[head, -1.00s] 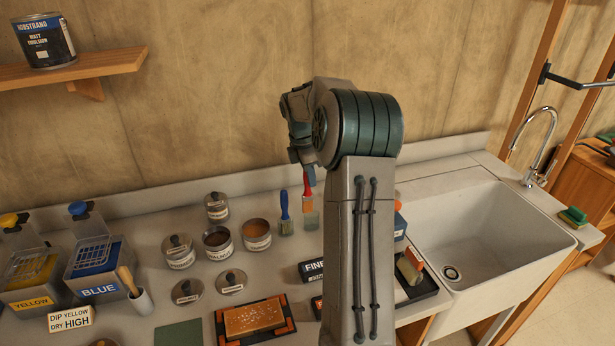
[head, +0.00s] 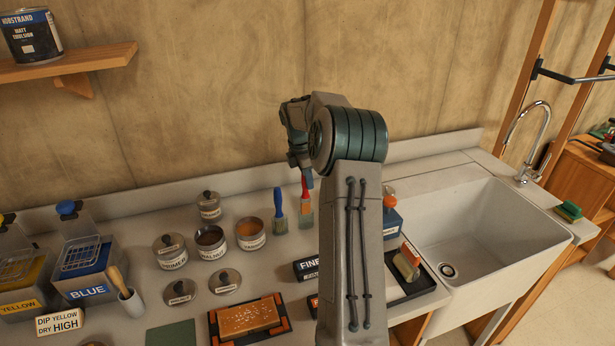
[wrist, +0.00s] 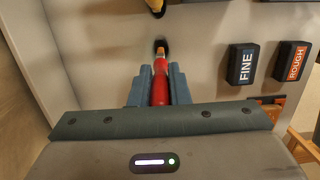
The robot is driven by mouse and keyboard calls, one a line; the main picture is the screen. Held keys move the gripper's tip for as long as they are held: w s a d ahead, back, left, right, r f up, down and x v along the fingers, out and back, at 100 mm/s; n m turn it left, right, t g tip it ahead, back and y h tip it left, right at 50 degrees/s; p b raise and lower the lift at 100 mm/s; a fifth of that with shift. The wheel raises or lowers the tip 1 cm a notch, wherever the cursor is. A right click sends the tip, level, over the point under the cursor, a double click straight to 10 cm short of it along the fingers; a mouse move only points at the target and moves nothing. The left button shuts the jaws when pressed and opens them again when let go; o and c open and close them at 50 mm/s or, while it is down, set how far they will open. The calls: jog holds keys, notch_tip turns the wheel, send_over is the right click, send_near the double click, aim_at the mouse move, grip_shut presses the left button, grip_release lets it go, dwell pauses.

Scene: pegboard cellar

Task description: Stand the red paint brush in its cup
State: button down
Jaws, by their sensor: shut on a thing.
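My gripper (head: 304,178) points down over the back of the counter, partly behind my own arm. It is shut on the red paint brush (head: 305,207), gripping the red handle, with the bristles downward. In the wrist view the red handle (wrist: 160,88) sits between the two jaws, and a dark round patch lies beyond its tip; I cannot tell what it is. A blue-handled brush (head: 279,212) stands just left of the red one. A pale cup (head: 132,305) at the front left holds a wooden-handled tool. I cannot make out any cup as the red brush's own.
Open tins (head: 251,233) and lids stand left of the brushes. A FINE block (head: 306,268) and an orange-framed tray (head: 282,325) lie in front. The wall is close behind.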

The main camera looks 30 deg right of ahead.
aim_at(309, 196)
jog(key=shift+f+b, duration=0.85)
jog(key=shift+f, duration=1.15)
jog(key=c, duration=1.3)
grip_release()
notch_tip(309, 196, up, 14)
jog(key=a+b, duration=0.1)
jog(key=a, duration=0.1)
jog(key=shift+w+f, duration=0.15)
jog(key=shift+w, duration=0.1)
jog(key=shift+a, duration=0.1)
